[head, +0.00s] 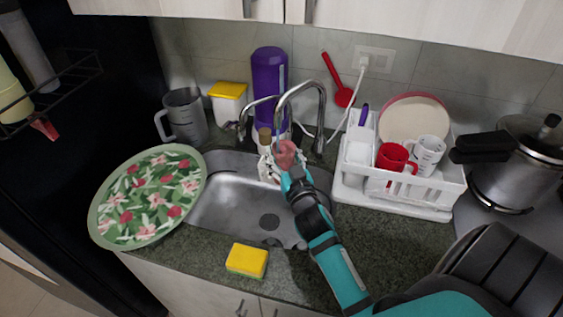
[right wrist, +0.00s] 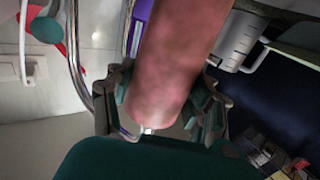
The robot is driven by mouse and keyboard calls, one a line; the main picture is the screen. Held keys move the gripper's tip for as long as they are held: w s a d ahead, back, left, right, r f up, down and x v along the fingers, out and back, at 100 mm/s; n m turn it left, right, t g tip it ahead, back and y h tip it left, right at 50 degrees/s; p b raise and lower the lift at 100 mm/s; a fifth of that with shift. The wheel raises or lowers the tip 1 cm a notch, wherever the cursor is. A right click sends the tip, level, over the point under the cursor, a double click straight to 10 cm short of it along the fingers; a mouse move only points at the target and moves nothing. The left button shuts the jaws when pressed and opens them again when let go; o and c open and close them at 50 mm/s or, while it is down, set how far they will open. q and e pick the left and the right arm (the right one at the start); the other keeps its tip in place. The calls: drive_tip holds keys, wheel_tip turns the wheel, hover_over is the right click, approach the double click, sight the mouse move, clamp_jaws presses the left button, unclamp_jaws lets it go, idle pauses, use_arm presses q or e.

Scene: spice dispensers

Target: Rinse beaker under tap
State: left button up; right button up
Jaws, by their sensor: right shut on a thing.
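My right gripper (head: 272,168) is over the sink (head: 222,208), close to the tap (head: 321,105). It is shut on a pinkish-brown cylinder (head: 287,153); I cannot tell whether this is the beaker. In the right wrist view, the cylinder (right wrist: 165,75) sits between the fingers (right wrist: 158,108). In the head view it is just below the spout's end, and no water stream can be made out. A grey jug with a handle (head: 185,115) stands behind the sink at the left. My left gripper is not in view.
A floral tray (head: 102,216) overlaps the sink's left edge. A yellow sponge (head: 247,259) lies on the front counter. A white dish rack (head: 400,189) with mugs stands right of the sink, beside a pressure cooker (head: 515,165). A purple bottle (head: 269,72) stands behind the tap.

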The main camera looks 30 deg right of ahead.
drive_tip(key=shift+s+d, duration=0.2)
drive_tip(key=shift+d, duration=0.2)
drive_tip(key=shift+w+a, duration=0.1)
drive_tip(key=shift+a, duration=0.05)
drive_tip(key=shift+w+a, duration=0.15)
drive_tip(key=shift+a, duration=0.3)
drive_tip(key=shift+d, duration=0.2)
drive_tip(key=shift+s+d+p, duration=0.25)
drive_tip(key=shift+d+p, duration=0.1)
drive_tip(key=shift+d, duration=0.05)
drive_tip(key=shift+w+a, duration=0.1)
drive_tip(key=shift+a, duration=0.1)
drive_tip(key=shift+w+a, duration=0.2)
drive_tip(key=shift+a, duration=0.2)
drive_tip(key=shift+s, duration=0.1)
